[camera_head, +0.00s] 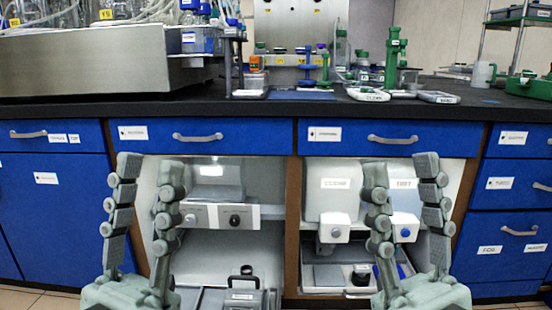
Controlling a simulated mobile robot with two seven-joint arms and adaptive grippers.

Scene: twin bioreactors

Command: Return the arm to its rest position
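My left gripper (143,215) is in the lower left of the head view, fingers pointing up and spread apart, with nothing between them. My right gripper (405,212) is in the lower right, also upright, spread and empty. Both are in front of the lab bench, below the height of its black worktop (290,108). They hide parts of the blue cabinet fronts and the open shelves behind. My arms beyond the gripper bases are out of view.
A large steel bioreactor unit (95,62) stands on the worktop at left. Green stands (392,62), a white tray (368,94) and a green crate (530,85) stand at right. Blue drawers (215,137) line the bench front. Open shelves below hold grey-white devices (220,213).

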